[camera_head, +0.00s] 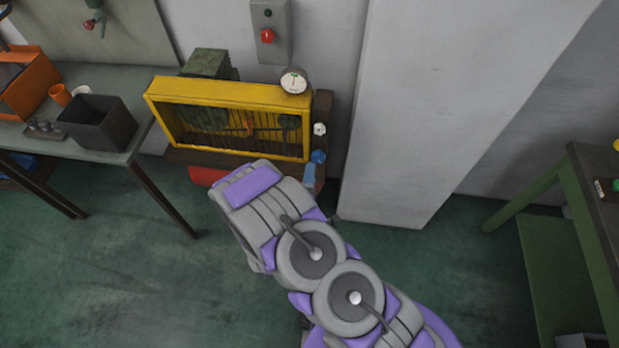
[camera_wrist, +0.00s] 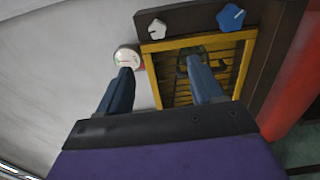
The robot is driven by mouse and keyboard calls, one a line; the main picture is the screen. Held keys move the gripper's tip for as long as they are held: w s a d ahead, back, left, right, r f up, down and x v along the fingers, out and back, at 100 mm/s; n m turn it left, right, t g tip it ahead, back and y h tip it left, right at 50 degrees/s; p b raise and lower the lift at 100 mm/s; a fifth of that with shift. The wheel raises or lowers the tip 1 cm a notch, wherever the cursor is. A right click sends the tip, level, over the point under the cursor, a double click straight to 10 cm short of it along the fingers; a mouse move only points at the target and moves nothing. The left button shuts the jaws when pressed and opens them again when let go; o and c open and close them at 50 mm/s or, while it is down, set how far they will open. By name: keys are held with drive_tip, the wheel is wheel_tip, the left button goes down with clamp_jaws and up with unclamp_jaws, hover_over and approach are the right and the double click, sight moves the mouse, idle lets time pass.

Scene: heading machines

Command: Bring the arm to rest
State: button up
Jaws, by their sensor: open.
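My arm reaches from the lower right toward the yellow-framed machine (camera_head: 165,108) in the head view; its grey and purple links hide part of the floor. My gripper (camera_wrist: 160,80) shows in the wrist view as two dark blue fingers set apart, with nothing between them. It is open and empty. Behind the fingertips are the machine's yellow frame (camera_wrist: 243,68) and a round white dial gauge (camera_wrist: 127,58), which also shows on top of the machine in the head view (camera_head: 294,81). I cannot tell how far the fingertips are from the machine.
A blue knob (camera_wrist: 230,17) and a white knob (camera_wrist: 157,28) sit on the machine's side. A table (camera_head: 125,148) with a dark bin (camera_head: 98,122) stands at left. A wall pillar (camera_head: 430,110) is behind the arm. A green-legged bench (camera_head: 570,190) stands at right. Floor at lower left is clear.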

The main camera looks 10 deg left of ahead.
idle(0.4)
drive_tip(key=s+d+r+m+g+y+b, duration=0.4)
drive_tip(key=s+r+m+g, duration=0.4)
drive_tip(key=r+m+g, duration=0.5)
drive_tip(key=s+d+r+m+g+h+b, duration=0.1)
drive_tip(key=s+d+r+m+g, duration=0.1)
drive_tip(key=s+d, duration=0.6)
drive_tip(key=s+d+r+m+g+h+b, duration=0.1)
drive_tip(key=s+d+r+g, duration=0.3)
drive_tip(key=s, duration=1.2)
drive_tip(key=d+r+m+h, duration=0.1)
drive_tip(key=d, duration=0.3)
drive_tip(key=shift+r+m+g, duration=0.25)
drive_tip(key=shift+m+g, duration=0.15)
